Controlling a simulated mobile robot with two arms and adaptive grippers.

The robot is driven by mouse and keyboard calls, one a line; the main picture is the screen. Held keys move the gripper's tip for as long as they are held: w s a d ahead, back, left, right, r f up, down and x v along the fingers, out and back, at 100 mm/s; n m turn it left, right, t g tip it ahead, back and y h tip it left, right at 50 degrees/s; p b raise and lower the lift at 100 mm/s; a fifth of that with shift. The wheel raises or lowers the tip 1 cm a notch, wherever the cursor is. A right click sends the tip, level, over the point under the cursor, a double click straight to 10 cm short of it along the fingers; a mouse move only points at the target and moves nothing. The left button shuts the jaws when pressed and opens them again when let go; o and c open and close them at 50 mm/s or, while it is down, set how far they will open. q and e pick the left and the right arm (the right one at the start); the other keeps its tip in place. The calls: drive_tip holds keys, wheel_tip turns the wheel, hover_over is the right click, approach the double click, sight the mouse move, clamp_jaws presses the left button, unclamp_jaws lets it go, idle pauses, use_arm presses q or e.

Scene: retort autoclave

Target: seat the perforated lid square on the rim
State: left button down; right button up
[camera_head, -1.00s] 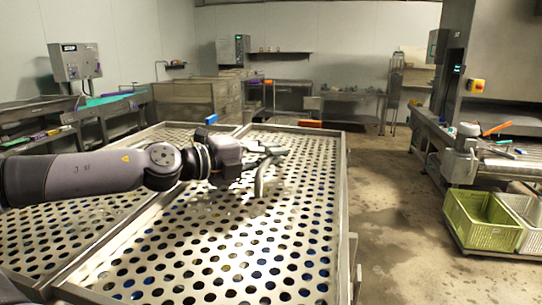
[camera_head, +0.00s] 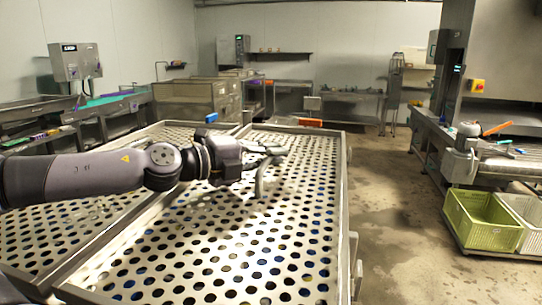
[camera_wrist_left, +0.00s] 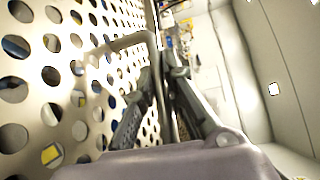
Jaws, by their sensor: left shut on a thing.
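The perforated lid (camera_head: 235,235) is a pale metal sheet full of round holes, lying across the right-hand basket inside its metal rim (camera_head: 344,185). Through the holes, blue and dark contents show. My left gripper (camera_head: 272,158) is over the lid's far half, shut on the lid's grey bar handle. In the left wrist view, the handle (camera_wrist_left: 121,43) bends away from the lid and runs between the fingers (camera_wrist_left: 160,75). The lid looks roughly parallel to the rim, but I cannot tell whether it rests on it all round. My right gripper is not in view.
A second basket with a perforated sheet (camera_head: 40,235) stands directly to the left. A blue tag (camera_head: 211,117) and an orange tag (camera_head: 309,122) are at the far rims. Open floor (camera_head: 395,215) lies to the right, before a green crate (camera_head: 484,220) and a conveyor.

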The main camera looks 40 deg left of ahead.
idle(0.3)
use_arm(q)
drive_tip(key=c, duration=1.6)
unclamp_jaws()
drive_tip(key=shift+s+d, duration=0.1)
drive_tip(key=shift+f, duration=0.3)
drive_tip(key=shift+s+r, duration=0.25)
drive_tip(key=shift+s, duration=0.2)
drive_tip(key=v, duration=1.1)
